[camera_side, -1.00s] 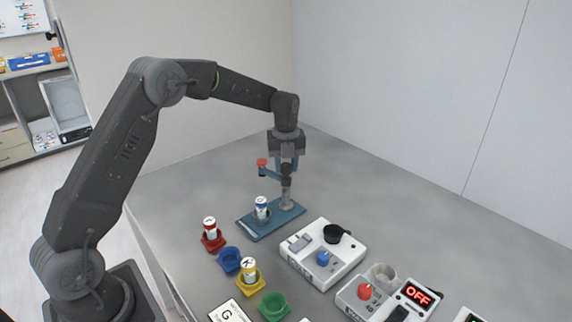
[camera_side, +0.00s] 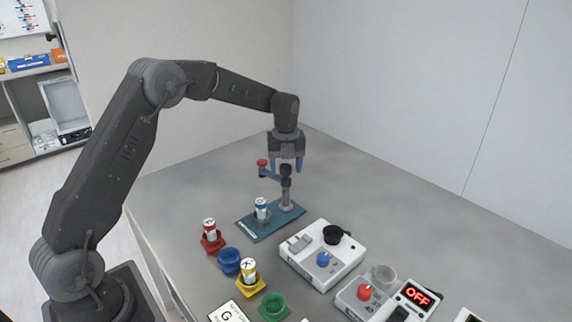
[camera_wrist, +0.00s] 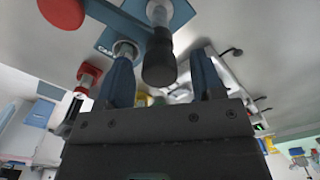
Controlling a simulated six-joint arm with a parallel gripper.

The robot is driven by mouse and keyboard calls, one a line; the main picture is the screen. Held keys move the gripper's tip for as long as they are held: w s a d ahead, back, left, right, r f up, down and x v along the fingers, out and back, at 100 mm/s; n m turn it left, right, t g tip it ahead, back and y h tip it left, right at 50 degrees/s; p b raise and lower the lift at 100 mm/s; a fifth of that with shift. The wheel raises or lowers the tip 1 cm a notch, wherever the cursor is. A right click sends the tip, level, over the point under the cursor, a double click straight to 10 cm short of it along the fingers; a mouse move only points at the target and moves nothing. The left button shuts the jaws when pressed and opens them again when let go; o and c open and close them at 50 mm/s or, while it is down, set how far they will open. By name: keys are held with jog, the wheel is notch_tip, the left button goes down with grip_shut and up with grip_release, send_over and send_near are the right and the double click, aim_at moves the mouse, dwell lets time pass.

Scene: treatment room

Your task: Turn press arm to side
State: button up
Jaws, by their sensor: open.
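The press stands on a blue base plate (camera_side: 249,230) near the middle of the table. Its grey post rises at the plate's right end and has a black top (camera_side: 286,170). The blue press arm (camera_side: 271,175) reaches left from the post to a red knob (camera_side: 262,162), above a white vial with a blue cap (camera_side: 261,207). My gripper (camera_side: 286,164) is open above the post, pointing down. In the wrist view, the black top (camera_wrist: 158,62) shows between my spread blue fingers, with the red knob (camera_wrist: 62,12) at upper left. I cannot tell whether a finger touches it.
A red holder (camera_side: 213,243) with a vial, an empty blue cup (camera_side: 229,261), a yellow holder (camera_side: 250,284) with a vial and a green cup (camera_side: 273,306) stand in front. White devices (camera_side: 318,272) stand at front right. The table behind is clear.

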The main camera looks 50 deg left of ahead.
jog(key=shift+r, duration=0.1)
notch_tip(320, 180, up, 14)
jog(key=shift+f, duration=0.2)
dwell(0.5)
jog(key=s+d+r+n+t, duration=0.2)
jog(key=s+d+r+n, duration=0.2)
jog(key=s+n, duration=0.3)
jog(key=s+d+r+n+t, duration=0.1)
jog(key=s+d+r+n, duration=0.25)
jog(key=s+n, duration=0.4)
jog(key=s+d+f+n+t, duration=0.1)
jog(key=s+d+f+n, duration=0.1)
jog(key=s+n, duration=0.3)
jog(key=s+d+f+n+t, duration=0.1)
jog(key=s+d+f+n, duration=0.2)
jog(key=s, duration=0.9)
notch_tip(320, 180, down, 2)
jog(key=shift+s+f+n+t, duration=0.1)
jog(key=shift+s+n+t, duration=0.2)
jog(key=shift+n, duration=0.95)
